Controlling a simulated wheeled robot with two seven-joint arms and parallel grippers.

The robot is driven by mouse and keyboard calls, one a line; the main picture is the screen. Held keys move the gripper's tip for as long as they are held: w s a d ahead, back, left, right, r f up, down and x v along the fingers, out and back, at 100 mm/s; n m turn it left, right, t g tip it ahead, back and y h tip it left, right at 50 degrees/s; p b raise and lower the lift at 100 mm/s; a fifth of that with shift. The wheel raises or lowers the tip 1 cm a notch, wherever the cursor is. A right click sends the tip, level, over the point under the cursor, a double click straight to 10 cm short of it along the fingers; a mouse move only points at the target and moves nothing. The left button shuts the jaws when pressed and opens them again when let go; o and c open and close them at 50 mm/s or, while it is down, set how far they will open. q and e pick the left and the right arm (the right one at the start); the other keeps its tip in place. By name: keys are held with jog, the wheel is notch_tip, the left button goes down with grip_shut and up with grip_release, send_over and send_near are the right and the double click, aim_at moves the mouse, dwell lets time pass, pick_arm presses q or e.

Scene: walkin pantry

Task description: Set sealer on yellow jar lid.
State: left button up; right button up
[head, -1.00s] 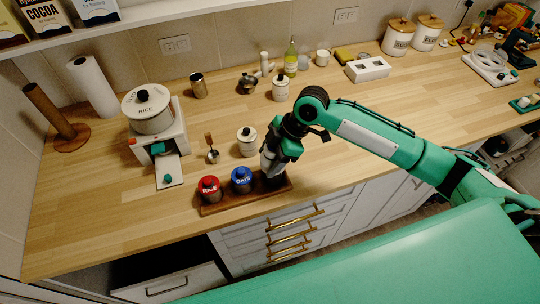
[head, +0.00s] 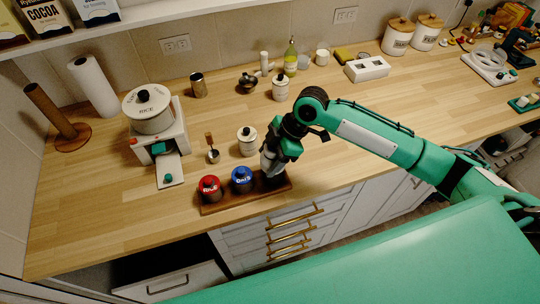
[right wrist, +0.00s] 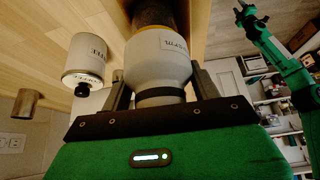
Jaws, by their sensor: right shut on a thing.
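My right gripper (head: 271,172) is over the right end of the wooden tray (head: 225,204), pointing down. It is shut on the white sealer (right wrist: 158,62), a labelled body with a dark band between the fingers. Beyond the sealer's wide end is a dark jar (right wrist: 160,14), with a thin yellowish edge where they meet. The sealer looks upright and in line with the jar; whether it fully touches the lid cannot be told. The gripper mostly hides that jar in the head view.
A red-lidded jar (head: 209,187) and blue-lidded jar (head: 242,178) stand on the tray, left of the gripper. A white canister (head: 247,142) with a black knob is close behind. A rice dispenser (head: 150,110) stands at left. The front-left counter is clear.

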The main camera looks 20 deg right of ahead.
jog(key=shift+p, duration=0.6)
dwell(0.8)
jog(key=shift+f+b, duration=0.3)
jog(key=shift+f, duration=0.55)
dwell(0.8)
jog(key=o, duration=1.5)
jog(key=shift+r+p, duration=3.4)
jog(key=shift+r, duration=0.15)
